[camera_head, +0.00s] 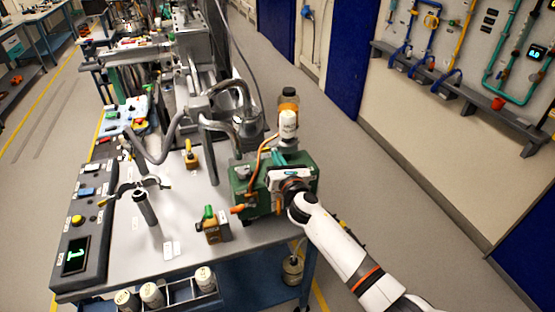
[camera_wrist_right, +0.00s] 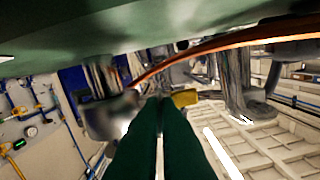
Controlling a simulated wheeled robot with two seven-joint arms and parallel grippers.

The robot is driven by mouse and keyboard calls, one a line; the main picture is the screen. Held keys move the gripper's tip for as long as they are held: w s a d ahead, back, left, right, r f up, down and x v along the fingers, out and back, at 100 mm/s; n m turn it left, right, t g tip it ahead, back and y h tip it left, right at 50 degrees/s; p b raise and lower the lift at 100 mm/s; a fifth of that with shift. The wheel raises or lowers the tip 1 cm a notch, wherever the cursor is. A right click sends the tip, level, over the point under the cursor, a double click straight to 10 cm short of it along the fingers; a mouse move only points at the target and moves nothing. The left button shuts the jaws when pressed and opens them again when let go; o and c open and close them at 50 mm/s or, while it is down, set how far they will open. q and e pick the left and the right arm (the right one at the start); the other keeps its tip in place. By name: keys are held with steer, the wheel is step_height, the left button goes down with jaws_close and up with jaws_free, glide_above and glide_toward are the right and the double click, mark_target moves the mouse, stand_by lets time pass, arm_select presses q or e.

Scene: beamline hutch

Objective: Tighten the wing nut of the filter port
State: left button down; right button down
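My right arm enters the head view from the lower right. Its gripper (camera_head: 280,159) has teal fingers and sits over the green box (camera_head: 247,185) at the bench's right end. In the right wrist view the green fingers (camera_wrist_right: 160,101) are close together, with only a narrow gap. A small yellow part (camera_wrist_right: 185,98) shows right at their tips. I cannot tell whether it is the wing nut or whether the fingers hold it. The filter port is not clearly identifiable beside the metal pipe fittings (camera_wrist_right: 108,115). My left gripper is not in view.
A labelled bottle (camera_head: 288,122) stands behind the gripper. An orange hose (camera_head: 257,157) runs close by. A green-topped brown block (camera_head: 212,226), a post with a forked holder (camera_head: 146,206) and a control panel (camera_head: 80,240) occupy the bench. The floor to the right is clear.

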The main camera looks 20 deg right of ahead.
steer(key=m+b, duration=0.1)
steer(key=m, duration=0.5)
steer(key=m+b, duration=0.1)
steer(key=m, duration=0.4)
steer(key=shift+a+m, duration=0.1)
steer(key=shift+m, duration=0.2)
steer(key=m, duration=0.5)
steer(key=shift+f+m, duration=0.1)
steer(key=shift+m, duration=0.2)
steer(key=m, duration=0.5)
steer(key=shift+b, duration=0.3)
steer(key=c, duration=1.7)
jaws_free()
steer(key=shift+o, duration=0.3)
steer(key=shift+s, duration=0.1)
